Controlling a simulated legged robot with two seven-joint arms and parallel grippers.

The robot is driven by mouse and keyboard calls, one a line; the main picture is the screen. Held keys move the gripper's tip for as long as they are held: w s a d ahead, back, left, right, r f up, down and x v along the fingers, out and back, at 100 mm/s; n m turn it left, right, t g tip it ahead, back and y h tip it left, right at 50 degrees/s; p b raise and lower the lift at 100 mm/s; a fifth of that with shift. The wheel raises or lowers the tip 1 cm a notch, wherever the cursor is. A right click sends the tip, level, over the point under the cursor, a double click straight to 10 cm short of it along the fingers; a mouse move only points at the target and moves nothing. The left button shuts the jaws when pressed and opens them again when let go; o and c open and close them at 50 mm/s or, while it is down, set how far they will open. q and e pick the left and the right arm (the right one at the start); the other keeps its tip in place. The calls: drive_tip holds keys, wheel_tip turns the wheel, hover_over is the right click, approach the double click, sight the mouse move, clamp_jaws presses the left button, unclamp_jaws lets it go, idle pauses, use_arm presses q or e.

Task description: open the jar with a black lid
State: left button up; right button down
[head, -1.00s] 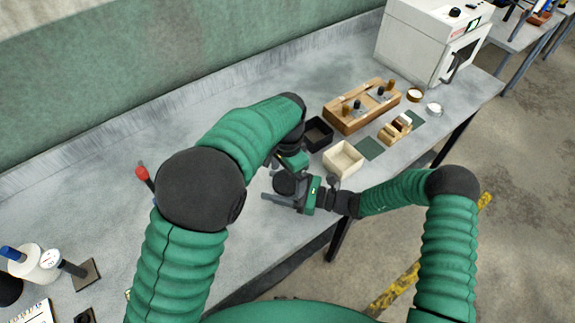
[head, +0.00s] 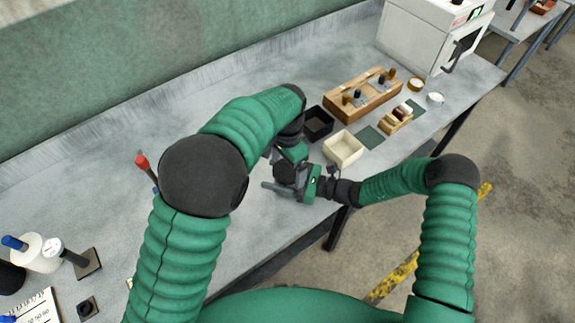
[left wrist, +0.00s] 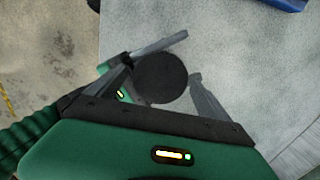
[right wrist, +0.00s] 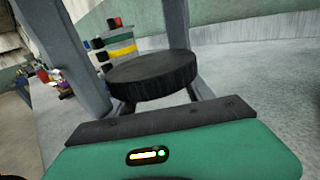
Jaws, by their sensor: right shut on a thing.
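The jar's round black lid (left wrist: 160,78) faces the camera in the left wrist view. The lid also shows from the side in the right wrist view (right wrist: 152,76), between my right fingers. The jar body beneath it is mostly hidden. My right gripper (head: 284,189) is shut on the jar near the table's front edge. My left gripper (left wrist: 160,70) is open above the jar, its fingertips on either side of the lid with small gaps. In the head view my left gripper (head: 286,163) partly covers the lid.
A black box (head: 317,124) and a cream box (head: 343,150) stand just right of the grippers. Behind them is a wooden rack (head: 362,98). A white oven-like machine (head: 425,40) stands at the back right. A red-topped tool (head: 142,161) is left of my left arm.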

use_arm(q)
drive_tip(key=shift+o, duration=0.2)
wheel_tip(320, 180, up, 8)
drive_tip(key=shift+c, duration=0.5)
wheel_tip(320, 180, down, 8)
drive_tip(key=shift+f, duration=0.1)
drive_tip(key=c, duration=1.4)
drive_tip(key=o, duration=1.5)
drive_tip(key=shift+r, duration=0.2)
